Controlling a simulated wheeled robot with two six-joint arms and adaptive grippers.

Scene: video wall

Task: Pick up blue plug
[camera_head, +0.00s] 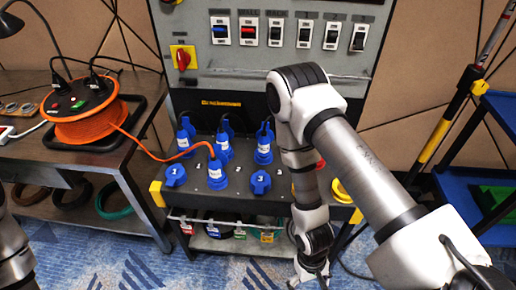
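Several blue plugs and socket covers sit on the dark ledge (240,196) of the grey cabinet. One blue plug (217,174) at the front middle has the orange cable running to it. Other blue plugs stand behind it at the left (184,138), middle (223,150) and right (263,146). Blue round covers lie at the front left (175,176) and front right (260,182). My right arm reaches over the ledge's right side and hangs down in front of it. Its gripper (312,273) is low at the bottom edge, apart from the plugs; its fingers are unclear. Only a piece of my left arm shows at the left edge.
An orange cable reel (82,130) stands on a metal table (62,160) at left. Above the ledge is a panel with a red rotary switch (183,57) and several breakers. A blue-shelved rack (470,200) stands at right. My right arm hides the ledge's right part.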

